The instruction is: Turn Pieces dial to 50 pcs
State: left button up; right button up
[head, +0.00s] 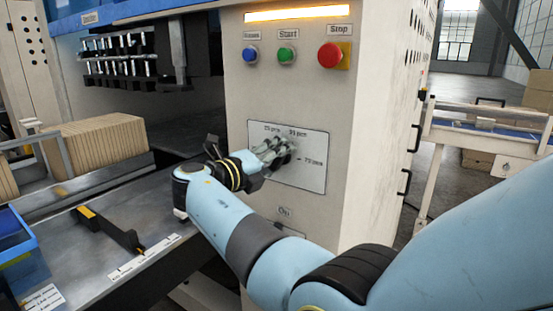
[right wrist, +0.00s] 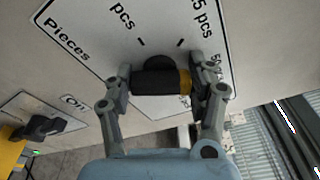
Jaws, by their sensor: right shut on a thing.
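The white Pieces plate (head: 313,176) is on the front of the cream machine cabinet, with several pcs labels. In the right wrist view, the plate (right wrist: 85,20) shows "Pieces", "25 pcs" and tick marks at the dial. The black Pieces dial (right wrist: 155,82) has a yellow end at the right of that picture. My right gripper (head: 276,152) is shut on the dial, with one finger at each end of its grip bar. In the head view the gripper mostly hides the dial. I cannot tell which mark the dial points at. My left gripper is not in view.
Blue, green (head: 287,55) and red Stop (head: 329,55) buttons sit above the plate. A smaller black switch (right wrist: 42,127) marked "On" is below it. Stacked cardboard (head: 95,145) and a blue bin (head: 18,252) are on the left.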

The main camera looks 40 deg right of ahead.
jog(key=shift+m, duration=0.7)
jog(key=o, duration=1.6)
jog(key=shift+a, duration=0.15)
